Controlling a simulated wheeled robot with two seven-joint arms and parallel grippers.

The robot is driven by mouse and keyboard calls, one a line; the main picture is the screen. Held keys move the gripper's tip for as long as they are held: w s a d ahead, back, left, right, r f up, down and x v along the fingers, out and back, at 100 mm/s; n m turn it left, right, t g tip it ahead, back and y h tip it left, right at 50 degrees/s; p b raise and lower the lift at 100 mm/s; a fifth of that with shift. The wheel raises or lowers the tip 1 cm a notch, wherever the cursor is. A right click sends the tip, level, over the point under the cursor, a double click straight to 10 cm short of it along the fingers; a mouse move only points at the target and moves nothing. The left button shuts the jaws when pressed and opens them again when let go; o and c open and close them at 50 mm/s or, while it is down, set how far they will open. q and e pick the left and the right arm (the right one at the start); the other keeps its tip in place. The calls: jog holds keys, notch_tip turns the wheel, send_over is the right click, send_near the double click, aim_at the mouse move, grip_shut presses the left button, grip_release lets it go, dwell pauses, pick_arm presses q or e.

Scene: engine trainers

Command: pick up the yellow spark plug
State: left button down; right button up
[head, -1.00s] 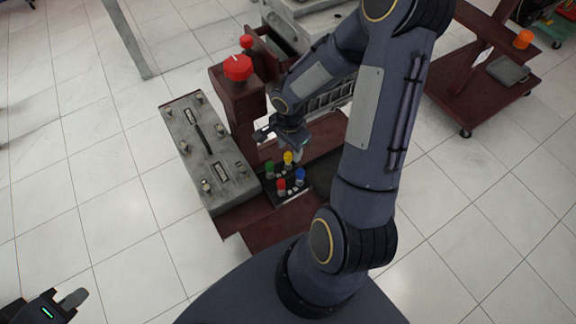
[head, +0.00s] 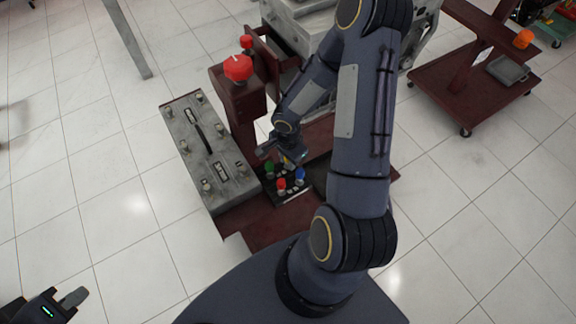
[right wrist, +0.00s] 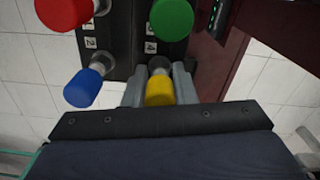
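The yellow spark plug (right wrist: 160,90) has a yellow cap and a metal end. In the right wrist view it stands between the two fingers of my right gripper (right wrist: 160,84), which fit closely against both its sides. Its metal end points to the black holder (right wrist: 122,40), and I cannot tell whether it is still seated. In the head view my right gripper (head: 288,160) is low over the holder and mostly hides the yellow plug. My left gripper (head: 62,303) is at the lower left, far from the plugs; its finger opening is not clear.
Green (right wrist: 172,18), blue (right wrist: 84,88) and red (right wrist: 62,12) plugs stand close by in the holder. A grey cover with studs (head: 207,150) lies to the left. A dark red post with a red knob (head: 238,68) rises behind. Open floor is at left.

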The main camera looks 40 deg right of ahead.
grip_shut()
